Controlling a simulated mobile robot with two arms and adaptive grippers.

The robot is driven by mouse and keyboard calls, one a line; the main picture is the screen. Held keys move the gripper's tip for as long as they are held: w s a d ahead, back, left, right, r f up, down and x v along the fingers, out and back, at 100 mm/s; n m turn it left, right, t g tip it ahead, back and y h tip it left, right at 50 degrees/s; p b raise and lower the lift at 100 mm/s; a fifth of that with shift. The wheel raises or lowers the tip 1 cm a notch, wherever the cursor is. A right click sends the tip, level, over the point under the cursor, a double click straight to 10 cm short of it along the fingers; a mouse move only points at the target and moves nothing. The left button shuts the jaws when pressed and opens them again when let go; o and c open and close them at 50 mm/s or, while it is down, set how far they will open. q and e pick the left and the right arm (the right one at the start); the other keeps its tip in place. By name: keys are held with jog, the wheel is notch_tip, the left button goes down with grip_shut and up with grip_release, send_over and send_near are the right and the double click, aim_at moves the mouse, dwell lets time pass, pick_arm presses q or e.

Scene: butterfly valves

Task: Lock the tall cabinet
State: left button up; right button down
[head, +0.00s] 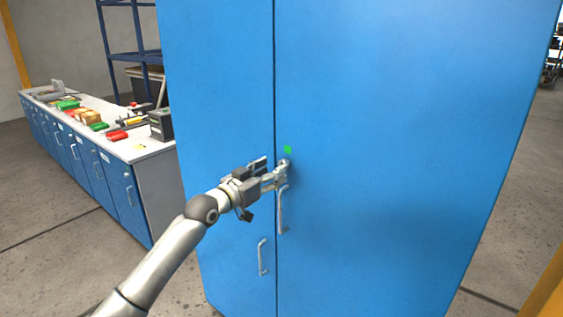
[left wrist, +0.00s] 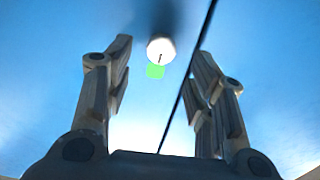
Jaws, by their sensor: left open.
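The tall blue cabinet (head: 400,130) stands in front of me with both doors closed along a vertical seam. A round silver lock (head: 284,163) sits on the right door beside the seam, and a small green square (head: 288,149) marks the door just above it. My left gripper (head: 276,169) is open at the lock and partly covers it. In the left wrist view the lock (left wrist: 160,50) shows a dark slot. It lies between the two spread fingers, beside the green square (left wrist: 155,71). I cannot tell whether a finger touches the door. My right gripper is out of view.
A door handle (head: 282,210) is just below the gripper, and another handle (head: 263,257) is lower on the left door. A workbench (head: 140,151) with tools and boxes stands at the left. The floor between is clear.

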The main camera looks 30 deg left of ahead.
pick_arm(q)
jog(key=shift+w+d+p, duration=0.2)
jog(key=shift+w+p, duration=0.4)
jog(key=shift+w, duration=1.9)
jog(key=shift+c, duration=0.9)
jog(key=c, duration=0.9)
jog(key=shift+o, duration=0.2)
jog(key=shift+f, duration=0.1)
